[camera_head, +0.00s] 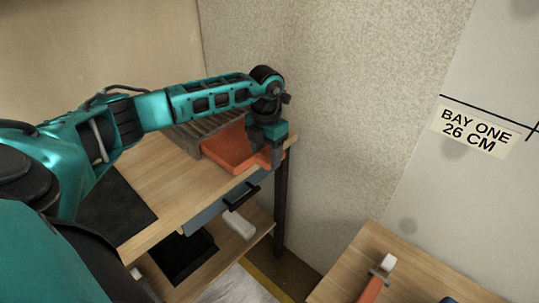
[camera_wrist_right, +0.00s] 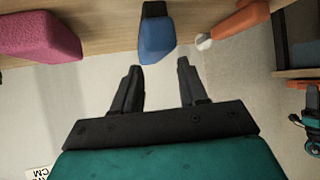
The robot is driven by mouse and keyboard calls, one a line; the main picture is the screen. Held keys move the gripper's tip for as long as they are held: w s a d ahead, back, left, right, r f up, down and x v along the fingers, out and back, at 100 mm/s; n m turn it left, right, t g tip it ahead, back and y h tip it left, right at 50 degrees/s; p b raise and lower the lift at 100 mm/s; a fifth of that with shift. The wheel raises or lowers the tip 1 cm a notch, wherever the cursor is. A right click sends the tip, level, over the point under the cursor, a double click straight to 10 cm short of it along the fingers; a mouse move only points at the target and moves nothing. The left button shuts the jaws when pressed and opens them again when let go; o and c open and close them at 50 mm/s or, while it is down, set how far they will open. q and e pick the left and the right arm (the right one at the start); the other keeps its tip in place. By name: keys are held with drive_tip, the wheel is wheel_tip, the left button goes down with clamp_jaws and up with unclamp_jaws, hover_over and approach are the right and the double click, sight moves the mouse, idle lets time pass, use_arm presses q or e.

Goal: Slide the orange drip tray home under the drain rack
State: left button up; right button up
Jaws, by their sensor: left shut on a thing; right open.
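The orange drip tray (camera_head: 229,148) sits on the wooden table at the back, partly out from the grey slatted drain rack (camera_head: 203,127). The rack is partly hidden by my left arm. My left gripper (camera_head: 268,158) points down and is shut on the tray at its right end, near the table corner. My right gripper (camera_wrist_right: 158,68) shows only in the right wrist view. It is open, with nothing between its fingers.
The table has a dark mat (camera_head: 117,213) and a drawer with a black handle (camera_head: 243,195). A white block (camera_head: 239,225) lies on the shelf below. Another wooden table holds an orange-handled tool (camera_head: 376,280). A blue block (camera_wrist_right: 156,38) and pink block (camera_wrist_right: 38,37) are near my right gripper.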

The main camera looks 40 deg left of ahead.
sight(242, 147)
use_arm(q)
drive_tip(key=shift+w+a+b, duration=0.2)
drive_tip(key=shift+a+b, duration=0.4)
drive_tip(key=shift+a, duration=2.05)
use_arm(e)
drive_tip(key=shift+f, duration=0.65)
use_arm(q)
drive_tip(key=shift+a, duration=0.9)
use_arm(e)
drive_tip(key=shift+a+f, duration=0.1)
drive_tip(key=shift+f, duration=0.1)
use_arm(q)
drive_tip(key=shift+w+a+b, duration=0.15)
drive_tip(key=shift+a+b, duration=0.35)
drive_tip(key=shift+a, duration=0.55)
use_arm(e)
drive_tip(key=shift+f, duration=0.3)
use_arm(q)
drive_tip(key=shift+f, duration=0.35)
drive_tip(key=o, duration=1.4)
